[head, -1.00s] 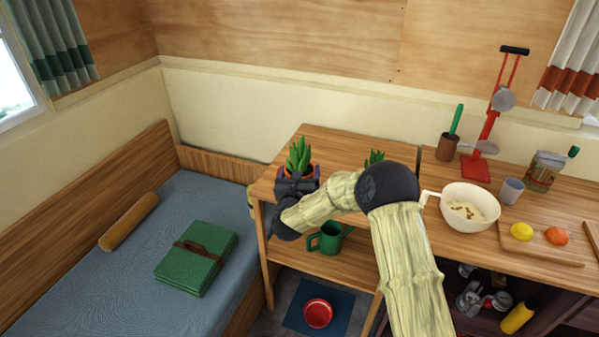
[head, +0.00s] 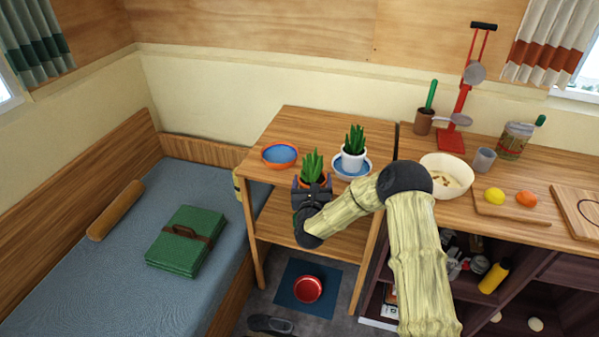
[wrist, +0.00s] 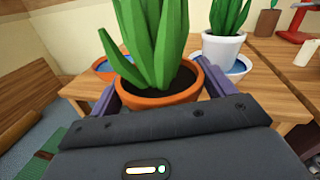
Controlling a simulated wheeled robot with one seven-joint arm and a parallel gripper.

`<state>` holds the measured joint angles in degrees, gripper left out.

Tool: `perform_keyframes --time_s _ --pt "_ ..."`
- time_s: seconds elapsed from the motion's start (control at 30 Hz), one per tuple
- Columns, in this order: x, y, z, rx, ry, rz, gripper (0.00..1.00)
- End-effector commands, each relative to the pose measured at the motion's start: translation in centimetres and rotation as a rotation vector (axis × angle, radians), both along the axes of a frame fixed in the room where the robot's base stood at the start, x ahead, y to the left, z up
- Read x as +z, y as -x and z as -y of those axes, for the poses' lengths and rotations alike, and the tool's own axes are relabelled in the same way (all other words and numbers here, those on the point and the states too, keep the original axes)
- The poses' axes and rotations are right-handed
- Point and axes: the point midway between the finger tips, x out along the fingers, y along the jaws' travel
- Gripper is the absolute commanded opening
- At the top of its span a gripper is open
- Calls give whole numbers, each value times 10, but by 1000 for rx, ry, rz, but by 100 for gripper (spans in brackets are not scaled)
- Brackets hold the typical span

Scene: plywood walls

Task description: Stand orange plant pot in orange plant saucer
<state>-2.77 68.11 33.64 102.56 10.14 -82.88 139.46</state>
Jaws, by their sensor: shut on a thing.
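The orange plant pot (head: 313,181) with its spiky green plant is held upright in my gripper (head: 312,186), in front of the wooden table's front edge. In the wrist view the jaws (wrist: 155,100) close on both sides of the pot (wrist: 157,92). The orange plant saucer (head: 266,163) with a blue inside stands on the table, behind and left of the pot, and nothing is in it. In the wrist view the saucer (wrist: 100,66) is partly hidden behind the plant.
A white pot (head: 352,161) with a plant stands in a blue-and-white saucer (head: 338,174) right of the orange saucer. The wooden table (head: 310,125) is clear at the back. A bed (head: 110,270) lies left, and a red bowl (head: 308,289) is on the floor mat.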

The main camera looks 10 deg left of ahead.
Motion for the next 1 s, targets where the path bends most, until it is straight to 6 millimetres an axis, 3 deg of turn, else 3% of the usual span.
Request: perform_keyframes --time_s 0.27,0.53,0.8,1.0 --pt "-61 18 76 -1 -5 -8 41" --pt "-111 65 151 -1 -13 -7 41" --pt "-126 126 209 -42 -18 -3 41" --pt "-119 155 230 -83 -16 4 41"
